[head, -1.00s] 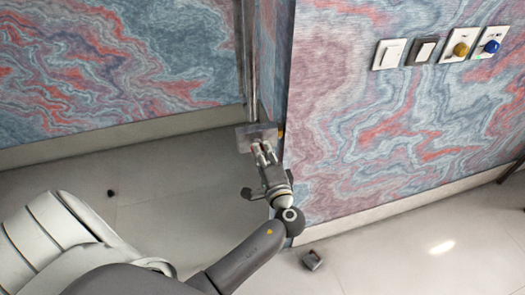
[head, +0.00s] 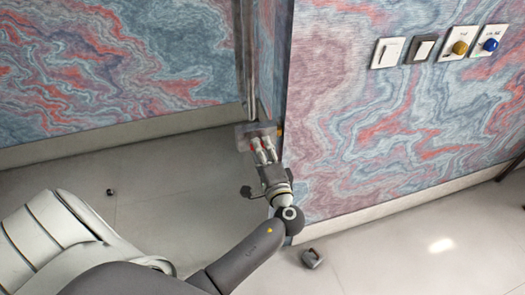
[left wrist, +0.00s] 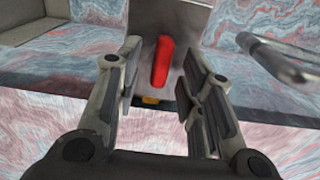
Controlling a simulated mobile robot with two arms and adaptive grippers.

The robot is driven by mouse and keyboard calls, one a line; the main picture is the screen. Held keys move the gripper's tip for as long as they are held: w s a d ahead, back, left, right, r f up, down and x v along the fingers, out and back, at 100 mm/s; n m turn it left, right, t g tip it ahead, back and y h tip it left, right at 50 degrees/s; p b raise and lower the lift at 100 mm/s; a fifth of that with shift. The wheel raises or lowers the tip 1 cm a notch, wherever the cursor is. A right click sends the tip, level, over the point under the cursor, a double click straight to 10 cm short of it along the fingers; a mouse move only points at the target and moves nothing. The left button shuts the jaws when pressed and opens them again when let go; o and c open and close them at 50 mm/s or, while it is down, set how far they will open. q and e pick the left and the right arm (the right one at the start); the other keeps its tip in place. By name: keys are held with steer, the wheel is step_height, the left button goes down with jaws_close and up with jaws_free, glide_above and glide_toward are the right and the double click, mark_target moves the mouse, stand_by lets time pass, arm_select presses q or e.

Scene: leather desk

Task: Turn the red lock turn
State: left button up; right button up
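The red lock turn (left wrist: 161,62) is an elongated red piece on a grey metal plate (left wrist: 190,18) in the left wrist view. It lies between and just beyond the fingers of my left gripper (left wrist: 163,85), which is open with a gap on each side of it. In the head view my left gripper (head: 263,150) is at the metal plate (head: 246,134) by the wall corner. The red turn itself is hard to make out there. My right gripper is not in view.
A metal bar handle (left wrist: 280,58) stands to the right in the left wrist view. Switches (head: 388,52) and blue (head: 490,45) and yellow (head: 459,48) knobs are on the right wall. A small grey object (head: 312,258) lies on the floor.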

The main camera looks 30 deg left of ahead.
arm_select(q)
steer(key=v, duration=1.2)
steer(key=s+d+f+m+g+h, duration=0.1)
steer(key=s+f+h, duration=0.15)
steer(key=f, duration=0.75)
steer(key=s+f+m+g+h, duration=0.1)
steer(key=s+f+g+h, duration=0.15)
steer(key=f, duration=0.75)
steer(key=s+d+f+m+g+h, duration=0.1)
steer(key=f+h, duration=0.2)
steer(key=f, duration=0.7)
steer(key=s+f+n+g+h, duration=0.2)
steer(key=s+f+g+h, duration=0.15)
steer(key=s+f, duration=1.05)
steer(key=s+a+f+n+g+h, duration=0.1)
steer(key=s+f+n, duration=0.2)
steer(key=s, duration=0.5)
steer(key=s+a+f+n+g+h, duration=0.1)
steer(key=s+a+f+n, duration=0.1)
steer(key=s, duration=0.6)
step_height(320, 180, down, 2)
steer(key=shift+s+f+n+g, duration=0.1)
steer(key=shift+s+n+g, duration=0.15)
steer(key=shift+n, duration=0.65)
steer(key=shift+w+a, duration=0.1)
